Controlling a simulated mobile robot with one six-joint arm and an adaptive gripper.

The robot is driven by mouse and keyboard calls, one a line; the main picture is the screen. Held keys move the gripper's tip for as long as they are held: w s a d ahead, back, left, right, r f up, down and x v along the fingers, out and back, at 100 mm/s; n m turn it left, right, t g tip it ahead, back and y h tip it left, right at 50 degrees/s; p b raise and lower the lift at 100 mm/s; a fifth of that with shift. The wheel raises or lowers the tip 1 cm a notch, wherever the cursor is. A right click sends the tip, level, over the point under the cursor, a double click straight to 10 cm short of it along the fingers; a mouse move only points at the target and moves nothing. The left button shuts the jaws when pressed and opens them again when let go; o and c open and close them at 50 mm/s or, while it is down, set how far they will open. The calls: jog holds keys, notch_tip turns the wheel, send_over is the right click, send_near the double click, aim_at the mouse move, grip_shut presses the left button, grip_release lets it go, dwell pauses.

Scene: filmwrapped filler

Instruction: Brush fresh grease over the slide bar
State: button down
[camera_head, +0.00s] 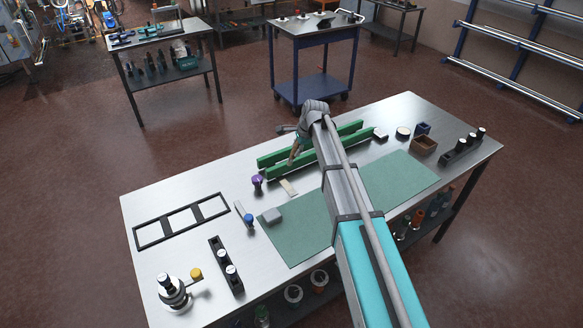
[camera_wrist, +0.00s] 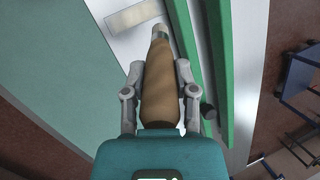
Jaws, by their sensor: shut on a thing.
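Two long green bars (camera_head: 310,150) lie side by side on the steel workbench; they also show in the wrist view (camera_wrist: 217,70). I cannot tell which part is the slide bar. My gripper (camera_wrist: 160,72) is shut on the tan handle of a brush (camera_wrist: 160,95). The brush's pale ferrule (camera_wrist: 159,31) points away from my gripper, beside the nearer green bar. In the head view my gripper (camera_head: 298,148) hangs over the left part of the bars. The bristle tip is hard to make out, so I cannot tell whether it touches. No grease is distinguishable.
A purple-topped knob (camera_head: 257,180) and a cream plate (camera_head: 288,187) stand close to the bars. A black frame (camera_head: 181,221) lies left; a brown box (camera_head: 424,146) stands right.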

jog(key=shift+f+b, duration=1.4)
jog(key=shift+s, duration=0.1)
